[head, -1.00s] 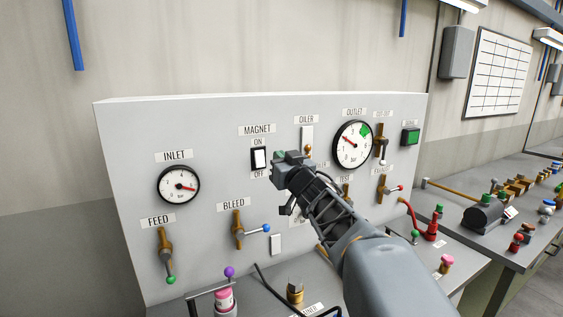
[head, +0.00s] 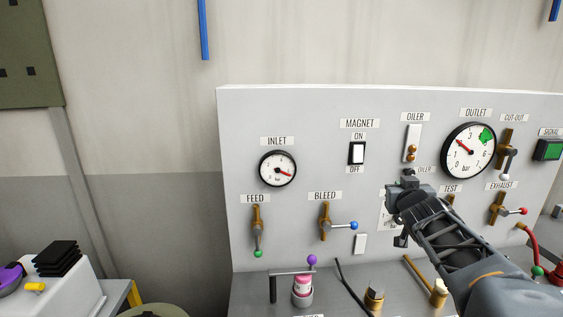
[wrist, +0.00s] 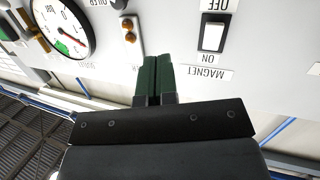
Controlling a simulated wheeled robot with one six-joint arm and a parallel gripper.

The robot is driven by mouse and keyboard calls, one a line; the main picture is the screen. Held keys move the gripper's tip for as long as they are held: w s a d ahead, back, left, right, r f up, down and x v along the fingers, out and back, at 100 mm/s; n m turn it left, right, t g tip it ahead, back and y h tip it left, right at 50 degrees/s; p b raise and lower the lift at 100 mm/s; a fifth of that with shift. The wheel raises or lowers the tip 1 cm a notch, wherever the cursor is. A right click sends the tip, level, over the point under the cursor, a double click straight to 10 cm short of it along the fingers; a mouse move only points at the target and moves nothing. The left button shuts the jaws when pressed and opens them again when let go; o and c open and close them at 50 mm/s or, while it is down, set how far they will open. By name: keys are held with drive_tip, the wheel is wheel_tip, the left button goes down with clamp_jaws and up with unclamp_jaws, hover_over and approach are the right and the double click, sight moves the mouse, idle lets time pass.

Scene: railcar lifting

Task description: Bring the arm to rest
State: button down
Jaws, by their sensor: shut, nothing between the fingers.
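My gripper (head: 401,183) is in front of the grey control panel (head: 240,180) in the head view, below the oiler fitting and left of the test valve. In the wrist view my gripper (wrist: 154,62) shows its two green fingers pressed together with nothing between them. The arm reaches in from the lower right and hides part of the panel's lower right area. The magnet rocker switch (head: 357,153) is left of the gripper and apart from it. It also shows in the wrist view (wrist: 213,36), upside down.
The panel carries an inlet gauge (head: 278,169), an outlet gauge (head: 468,151), a feed valve (head: 257,230), a bleed valve (head: 326,222) and an exhaust valve (head: 500,209). A pink-topped part (head: 302,286) stands on the bench.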

drive_tip(key=s+a+f+g, duration=0.4)
drive_tip(key=s+f+g, duration=0.4)
drive_tip(key=s+f, duration=0.45)
drive_tip(key=s+a+f+n+g+y, duration=0.1)
drive_tip(key=s+a+f+y, duration=0.1)
drive_tip(key=s+a, duration=0.3)
drive_tip(key=s+a+f+g+y, duration=0.2)
drive_tip(key=s+a+f, duration=0.2)
drive_tip(key=a, duration=0.2)
drive_tip(key=shift+s+f+n, duration=0.3)
drive_tip(key=shift+s+n, duration=0.1)
